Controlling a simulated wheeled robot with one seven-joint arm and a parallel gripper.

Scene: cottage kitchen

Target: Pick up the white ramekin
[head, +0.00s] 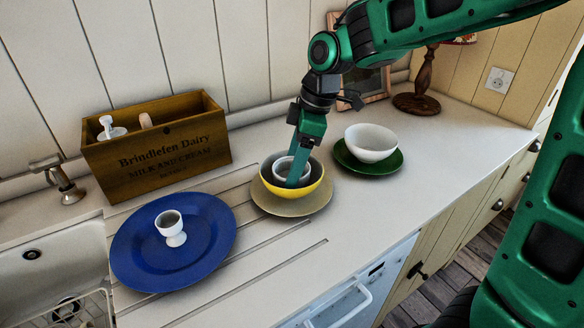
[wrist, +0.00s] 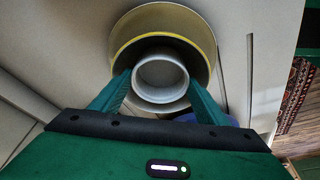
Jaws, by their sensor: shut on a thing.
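The white ramekin (head: 283,166) is inside a yellow bowl (head: 264,187) with a dark grey inside, which stands on a beige plate (head: 304,208). My gripper (head: 294,179) reaches down into the bowl from above. In the wrist view my gripper (wrist: 160,88) has a finger on each side of the ramekin (wrist: 162,96) and is shut on it. The ramekin's round rim faces the wrist camera, with the bowl (wrist: 127,34) around it. I cannot tell whether the ramekin still touches the bowl's bottom.
A blue plate (head: 143,254) with a white egg cup (head: 172,238) lies at the left. A white bowl (head: 371,142) on a green plate (head: 341,157) stands at the right. A wooden crate (head: 160,153) stands behind. The counter's front right (head: 350,230) is clear.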

